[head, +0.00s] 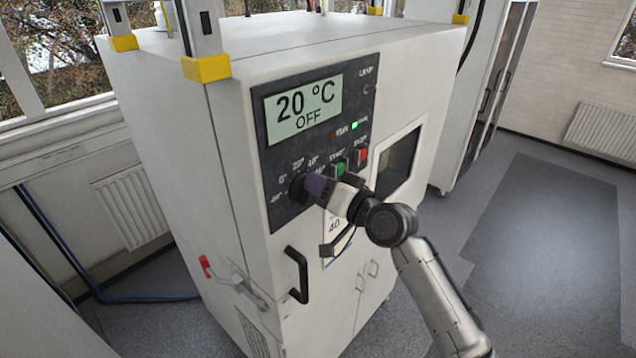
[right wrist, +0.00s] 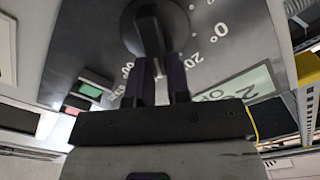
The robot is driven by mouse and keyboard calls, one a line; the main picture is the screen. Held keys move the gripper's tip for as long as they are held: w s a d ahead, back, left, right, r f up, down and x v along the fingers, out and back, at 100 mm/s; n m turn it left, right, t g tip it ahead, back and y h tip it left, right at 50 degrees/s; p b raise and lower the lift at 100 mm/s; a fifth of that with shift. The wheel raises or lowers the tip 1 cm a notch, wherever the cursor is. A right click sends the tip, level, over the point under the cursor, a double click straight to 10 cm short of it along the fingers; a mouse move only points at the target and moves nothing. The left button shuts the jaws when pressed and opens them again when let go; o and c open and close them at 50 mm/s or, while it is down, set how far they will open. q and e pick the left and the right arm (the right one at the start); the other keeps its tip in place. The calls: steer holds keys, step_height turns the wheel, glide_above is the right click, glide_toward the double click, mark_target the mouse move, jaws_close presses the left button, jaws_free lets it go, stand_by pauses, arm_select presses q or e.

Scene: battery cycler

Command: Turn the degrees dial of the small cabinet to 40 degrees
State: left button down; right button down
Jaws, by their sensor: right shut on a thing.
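The small cabinet (head: 230,50) is white, with a dark control panel on its front. The display (head: 303,104) on the panel reads "20 °C OFF". The black degrees dial (head: 297,188) sits below the display, with degree marks around it. My right gripper (head: 312,186) is at the dial, its fingers partly covering it. In the right wrist view the two fingers (right wrist: 163,62) are shut on the raised bar of the dial (right wrist: 150,30). The pointer's exact mark is hard to tell. My left gripper is not in view.
Green (head: 341,168) and red (head: 361,155) buttons sit right of the dial, close to my gripper. A small window (head: 398,163) is further right. A black door handle (head: 297,274) and a red-tipped lever (head: 232,282) are below. Open floor lies at the right.

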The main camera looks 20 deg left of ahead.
steer(key=shift+f+m, duration=0.1)
steer(key=shift+m, duration=0.4)
steer(key=c, duration=1.1)
jaws_free()
steer(key=shift+d, duration=0.1)
steer(key=shift+b+v, duration=2.25)
steer(key=shift+v, duration=4.6)
